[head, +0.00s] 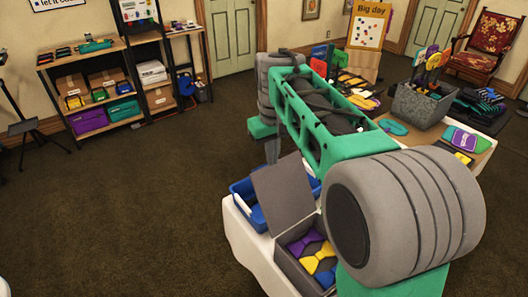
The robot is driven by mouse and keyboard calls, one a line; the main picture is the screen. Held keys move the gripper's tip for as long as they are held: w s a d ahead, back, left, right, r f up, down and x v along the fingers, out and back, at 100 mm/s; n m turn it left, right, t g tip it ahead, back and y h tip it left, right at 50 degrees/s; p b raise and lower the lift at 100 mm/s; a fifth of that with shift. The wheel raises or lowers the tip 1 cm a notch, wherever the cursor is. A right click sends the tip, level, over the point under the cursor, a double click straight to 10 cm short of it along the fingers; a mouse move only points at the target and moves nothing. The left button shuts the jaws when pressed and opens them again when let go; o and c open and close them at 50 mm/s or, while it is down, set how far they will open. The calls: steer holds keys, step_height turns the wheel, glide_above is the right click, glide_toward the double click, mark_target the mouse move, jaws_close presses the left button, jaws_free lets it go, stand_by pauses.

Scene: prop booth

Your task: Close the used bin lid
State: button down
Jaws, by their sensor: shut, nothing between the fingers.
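A grey box (291,254) stands on the white-covered table, with purple, yellow and blue bow ties inside. Its flat grey lid (284,194) is open, standing up along the far left side of the box. No label shows on it, so I cannot tell from words that it is the used bin. My gripper (271,152) points down beyond the lid, above its top edge in the picture. Its fingers look shut and empty. My arm crosses in front and hides the right part of the box.
A blue bin (242,190) stands behind the lid on the white-covered table (240,229). A grey basket (417,105) of colourful props stands on a table at the right. Shelves (95,85) line the back left wall.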

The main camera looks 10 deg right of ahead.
steer(key=w+a+r+n+g+p, duration=0.1)
steer(key=w+r+n+p, duration=0.1)
steer(key=w, duration=0.7)
step_height(320, 180, down, 9)
steer(key=s+d+b, duration=0.1)
steer(key=s+b, duration=0.1)
steer(key=b, duration=0.1)
steer(key=shift+s+g, duration=0.3)
steer(key=shift+d, duration=0.1)
steer(key=shift+d, duration=0.1)
